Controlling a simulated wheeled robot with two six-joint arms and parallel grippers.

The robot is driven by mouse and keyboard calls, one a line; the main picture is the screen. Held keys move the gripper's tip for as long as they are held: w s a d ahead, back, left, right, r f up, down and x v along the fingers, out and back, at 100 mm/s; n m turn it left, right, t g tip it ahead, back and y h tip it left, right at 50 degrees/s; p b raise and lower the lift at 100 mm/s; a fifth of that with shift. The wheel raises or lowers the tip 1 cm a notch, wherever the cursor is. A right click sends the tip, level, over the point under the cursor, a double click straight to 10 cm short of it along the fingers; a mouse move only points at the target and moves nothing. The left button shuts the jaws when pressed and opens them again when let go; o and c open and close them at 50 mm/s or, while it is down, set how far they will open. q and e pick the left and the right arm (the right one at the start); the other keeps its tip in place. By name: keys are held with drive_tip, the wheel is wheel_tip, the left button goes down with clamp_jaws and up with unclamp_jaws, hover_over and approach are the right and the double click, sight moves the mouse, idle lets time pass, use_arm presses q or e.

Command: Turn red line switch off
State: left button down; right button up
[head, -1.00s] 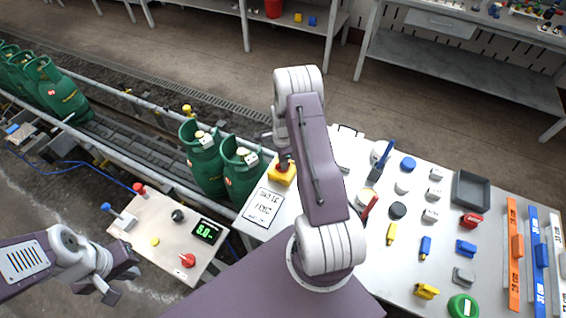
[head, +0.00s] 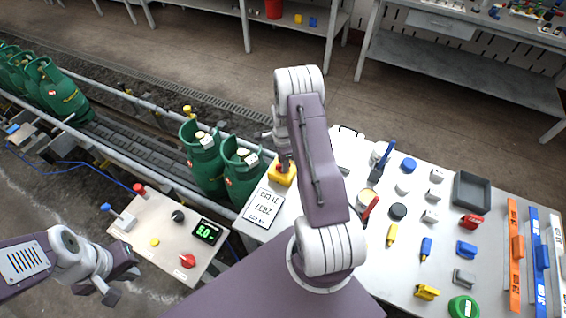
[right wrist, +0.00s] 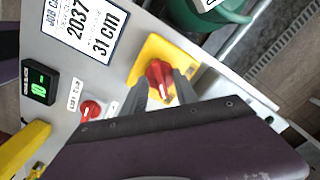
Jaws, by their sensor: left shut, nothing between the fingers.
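A red rotary switch (right wrist: 158,82) sits on a yellow plate (right wrist: 138,68) in the right wrist view. In the head view its yellow box (head: 281,176) stands at the table's left edge, partly hidden by my right arm. My right gripper (right wrist: 160,98) reaches down over the switch, one finger on each side of the red handle. The fingers are apart; I cannot tell whether they touch it. My left gripper (head: 97,293) is shut and empty at the lower left, in front of the control panel (head: 158,222).
The panel bears another red knob (head: 188,261) and a green-lit display (head: 207,231). Green gas cylinders (head: 203,158) stand on the conveyor behind. A printed card (head: 263,207) lies beside the yellow box. Small parts and a grey tray (head: 472,190) cover the table to the right.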

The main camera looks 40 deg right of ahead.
wheel_tip(320, 180, up, 9)
drive_tip(key=shift+f+b, duration=0.1)
drive_tip(key=shift+b, duration=0.7)
